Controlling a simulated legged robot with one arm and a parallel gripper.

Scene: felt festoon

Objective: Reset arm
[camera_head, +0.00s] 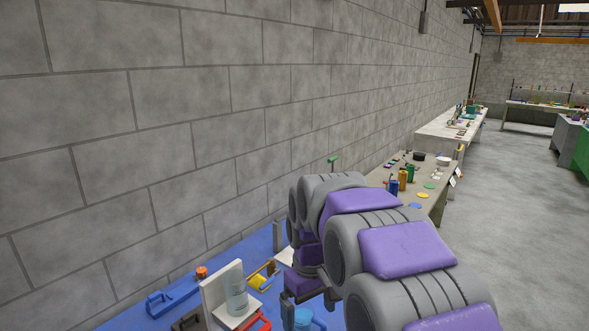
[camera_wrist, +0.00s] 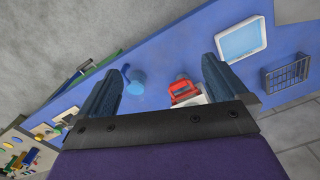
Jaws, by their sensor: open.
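My gripper (camera_wrist: 160,74) is open in the wrist view, its two dark fingers spread wide with nothing held between them. In the head view my purple and grey arm reaches from the lower right over the blue tabletop (camera_head: 130,321), and it hides part of that table. Past the fingers in the wrist view, the blue tabletop (camera_wrist: 160,52) carries a blue round item (camera_wrist: 138,78) and a red item (camera_wrist: 184,90). The right finger partly covers the area beside the red item.
A grey block wall (camera_head: 150,120) runs along the left behind the table. On the table stand a white stand (camera_head: 212,291), a blue-handled item (camera_head: 172,296) and a yellow item (camera_head: 258,282). A bench with bottles (camera_head: 403,178) stands beyond. Open floor (camera_head: 500,215) lies to the right.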

